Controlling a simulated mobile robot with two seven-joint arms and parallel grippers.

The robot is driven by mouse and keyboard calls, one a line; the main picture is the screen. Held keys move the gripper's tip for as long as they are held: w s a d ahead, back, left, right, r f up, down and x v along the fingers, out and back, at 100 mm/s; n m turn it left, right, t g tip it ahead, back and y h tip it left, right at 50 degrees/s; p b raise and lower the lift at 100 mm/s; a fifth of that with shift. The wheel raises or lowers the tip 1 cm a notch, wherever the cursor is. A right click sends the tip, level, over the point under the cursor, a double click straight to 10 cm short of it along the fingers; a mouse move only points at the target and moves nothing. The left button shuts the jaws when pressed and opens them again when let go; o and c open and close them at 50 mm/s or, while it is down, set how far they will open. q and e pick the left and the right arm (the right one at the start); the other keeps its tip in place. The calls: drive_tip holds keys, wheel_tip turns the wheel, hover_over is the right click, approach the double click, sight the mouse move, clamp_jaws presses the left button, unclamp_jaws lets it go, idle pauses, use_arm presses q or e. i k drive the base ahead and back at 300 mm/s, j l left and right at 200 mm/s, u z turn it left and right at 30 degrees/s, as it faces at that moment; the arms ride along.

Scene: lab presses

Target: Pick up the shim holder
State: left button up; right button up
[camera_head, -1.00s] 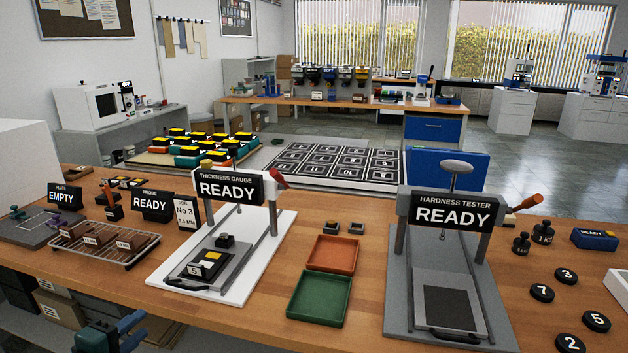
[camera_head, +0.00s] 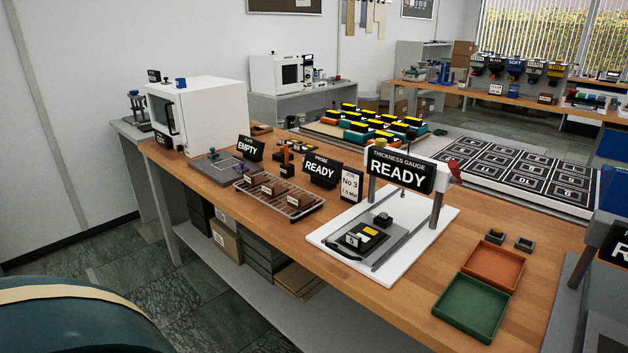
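No part is labelled as the shim holder, so I cannot tell for sure which one it is. Candidates are the small orange-and-black upright piece (camera_head: 286,160) beside the PROBE sign and the low black tray with orange and yellow bits (camera_head: 297,146) behind it. A dark block with a yellow patch and a number label (camera_head: 362,236) lies on the plate of the thickness gauge (camera_head: 402,170), whose sign says READY. Neither of my grippers is in view.
A wire rack (camera_head: 305,209) holds brown blocks. Left of it are a grey plate (camera_head: 205,172) and a white oven-like box (camera_head: 200,115). An orange tray (camera_head: 493,265) and a green tray (camera_head: 470,306) lie right. Bare bench (camera_head: 400,295) shows between gauge and trays.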

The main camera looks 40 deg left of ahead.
sight(250, 181)
drive_tip(key=k+j+u, duration=0.25)
drive_tip(key=j, duration=0.3)
drive_tip(key=j+u, duration=0.3)
drive_tip(key=j, duration=0.3)
drive_tip(key=j+u, duration=0.25)
drive_tip(key=j, duration=0.35)
